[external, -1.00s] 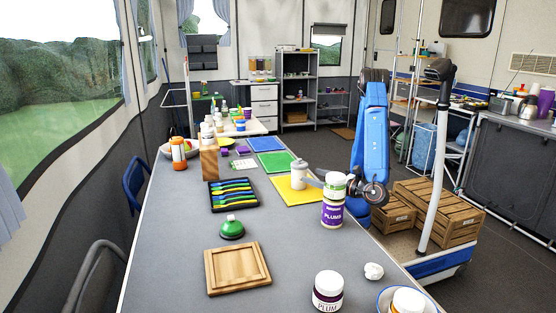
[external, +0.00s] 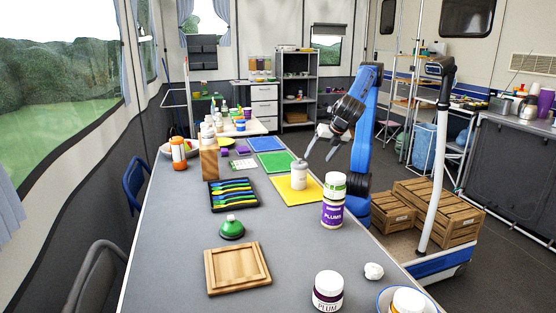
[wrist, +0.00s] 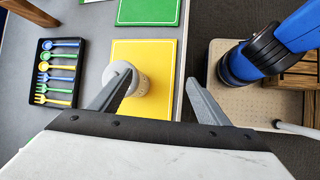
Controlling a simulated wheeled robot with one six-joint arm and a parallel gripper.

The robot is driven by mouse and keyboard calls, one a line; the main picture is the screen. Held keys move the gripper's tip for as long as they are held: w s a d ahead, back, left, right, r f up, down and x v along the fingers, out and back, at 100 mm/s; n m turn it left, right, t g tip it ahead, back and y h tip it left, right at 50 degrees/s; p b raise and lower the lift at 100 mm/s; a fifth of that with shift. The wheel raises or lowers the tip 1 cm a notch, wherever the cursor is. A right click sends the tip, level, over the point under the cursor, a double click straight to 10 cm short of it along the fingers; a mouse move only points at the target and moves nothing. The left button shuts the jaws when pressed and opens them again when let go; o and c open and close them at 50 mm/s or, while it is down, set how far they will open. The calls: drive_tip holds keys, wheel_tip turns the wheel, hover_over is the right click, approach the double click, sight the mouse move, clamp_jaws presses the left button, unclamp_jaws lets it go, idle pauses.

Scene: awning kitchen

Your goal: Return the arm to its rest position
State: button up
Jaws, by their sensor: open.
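My blue arm (external: 362,130) stands behind the right edge of the long grey table in the external view, folded with its wrist raised. My gripper (external: 318,159) points down and left above the table's right edge. It is open and empty. In the wrist view the spread fingers of the gripper (wrist: 159,78) show nothing held between them. A white-grey bottle (external: 299,177) stands on a yellow board (external: 283,190) below and left of the gripper. In the wrist view the left finger overlaps this bottle (wrist: 138,88), but they look apart in height.
A plum jar with a green-and-white jar on top (external: 333,205) stands near the table's right edge. A black cutlery tray (external: 212,207), green board (external: 276,161) and wooden board (external: 209,276) lie on the table (external: 180,262). Wooden crates (external: 440,222) sit to the right.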

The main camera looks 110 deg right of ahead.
drive_tip(key=s+d+f+m+t+y, duration=0.1)
drive_tip(key=s+d+f+m+y, duration=0.1)
drive_tip(key=d+m, duration=0.3)
drive_tip(key=s+d+f+m+y, duration=0.2)
drive_tip(key=s+d+f+m, duration=0.3)
drive_tip(key=d+m, duration=0.1)
drive_tip(key=s+d+f+m+t+y, duration=0.1)
drive_tip(key=s+d+f+m+y, duration=0.1)
drive_tip(key=d+m, duration=0.4)
wheel_tip(320, 180, down, 2)
drive_tip(key=shift+s+d+f+t, duration=0.1)
drive_tip(key=shift+s+d+t, duration=0.2)
drive_tip(key=shift+s+d, duration=0.4)
